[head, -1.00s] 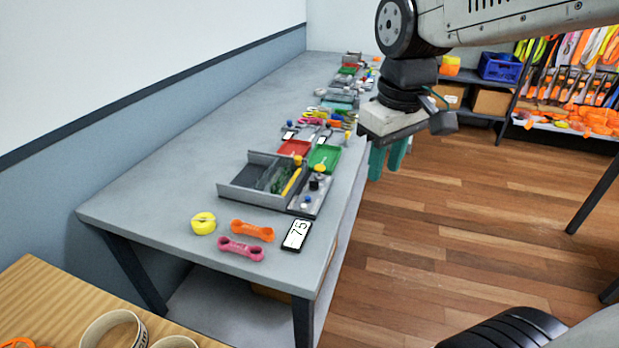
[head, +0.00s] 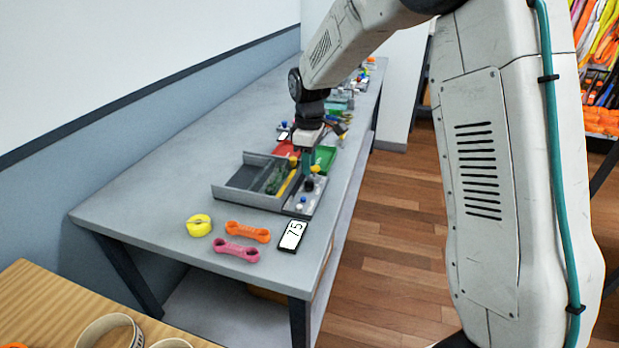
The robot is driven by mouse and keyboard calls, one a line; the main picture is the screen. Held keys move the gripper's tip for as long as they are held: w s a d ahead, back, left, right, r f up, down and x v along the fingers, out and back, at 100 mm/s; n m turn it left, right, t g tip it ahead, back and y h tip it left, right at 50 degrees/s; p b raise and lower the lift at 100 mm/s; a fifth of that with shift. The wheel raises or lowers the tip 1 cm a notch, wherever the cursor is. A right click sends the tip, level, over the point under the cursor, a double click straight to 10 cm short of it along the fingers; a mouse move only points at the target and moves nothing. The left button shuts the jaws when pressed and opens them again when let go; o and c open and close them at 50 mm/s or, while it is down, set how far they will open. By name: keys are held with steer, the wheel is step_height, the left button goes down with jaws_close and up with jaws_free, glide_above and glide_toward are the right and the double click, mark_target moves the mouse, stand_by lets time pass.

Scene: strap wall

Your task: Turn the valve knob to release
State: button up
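A grey fixture plate (head: 304,203) sits at the right end of a grey tray on the bench. It carries a small dark knob (head: 309,185), a yellow knob (head: 315,169) and a small pale-blue piece near its front. I cannot tell for sure which one is the valve knob.
The grey tray (head: 222,191) holds green and yellow items. A red tray and a green tray (head: 326,156) stand behind. In front lie a yellow roll (head: 199,225), orange (head: 248,231) and pink (head: 236,250) links, and a "75" display (head: 292,235). The bench's left side is clear.

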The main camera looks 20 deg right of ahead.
mark_target(309, 181)
step_height(309, 181, down, 5)
steer(key=shift+f, duration=0.2)
jaws_close()
